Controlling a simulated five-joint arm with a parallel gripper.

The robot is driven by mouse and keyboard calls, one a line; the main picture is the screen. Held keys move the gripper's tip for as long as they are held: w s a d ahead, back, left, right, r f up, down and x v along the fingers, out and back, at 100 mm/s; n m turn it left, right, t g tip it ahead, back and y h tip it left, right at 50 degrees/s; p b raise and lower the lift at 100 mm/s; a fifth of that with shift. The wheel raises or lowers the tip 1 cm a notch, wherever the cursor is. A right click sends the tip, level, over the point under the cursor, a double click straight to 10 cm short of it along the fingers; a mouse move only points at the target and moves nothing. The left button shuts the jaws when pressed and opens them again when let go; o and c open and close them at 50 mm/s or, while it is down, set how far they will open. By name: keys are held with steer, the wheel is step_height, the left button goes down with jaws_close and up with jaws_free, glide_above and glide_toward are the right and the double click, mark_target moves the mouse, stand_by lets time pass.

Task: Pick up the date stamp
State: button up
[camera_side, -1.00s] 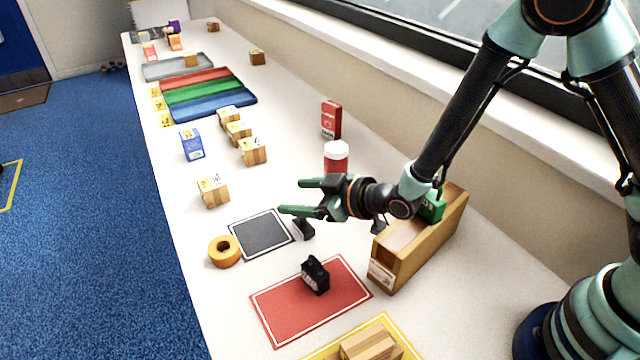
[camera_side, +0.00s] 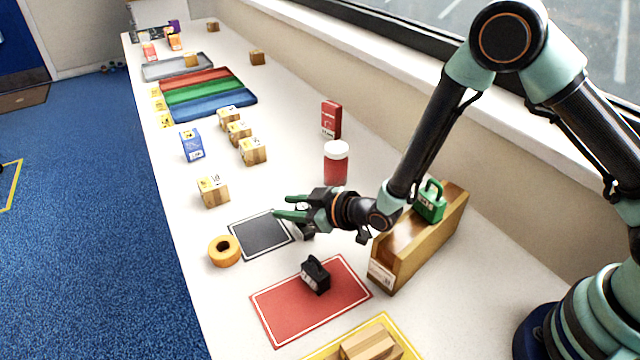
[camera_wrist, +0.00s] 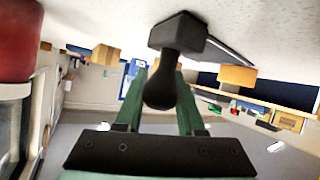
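The date stamp (camera_side: 306,236), black with a flat block base and a knob handle, stands on the white table beside the grey pad (camera_side: 262,234). My gripper partly hides it in the side view. In the wrist view, the stamp (camera_wrist: 178,40) shows upside down, its handle seen between and in front of my green fingers. My gripper (camera_side: 281,206) is level, low over the table, with its fingers apart; in the wrist view its fingers (camera_wrist: 160,90) show a gap around the handle. I cannot tell whether they touch it.
A black block (camera_side: 315,274) sits on the red mat (camera_side: 275,310). A tape roll (camera_side: 224,251) lies left of the pad. A red jar (camera_side: 336,165) stands behind my gripper. A long wooden box (camera_side: 385,275) bearing a green weight-like object (camera_side: 430,205) stands to the right.

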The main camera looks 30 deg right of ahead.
jaws_close()
steer(key=shift+r, duration=0.15)
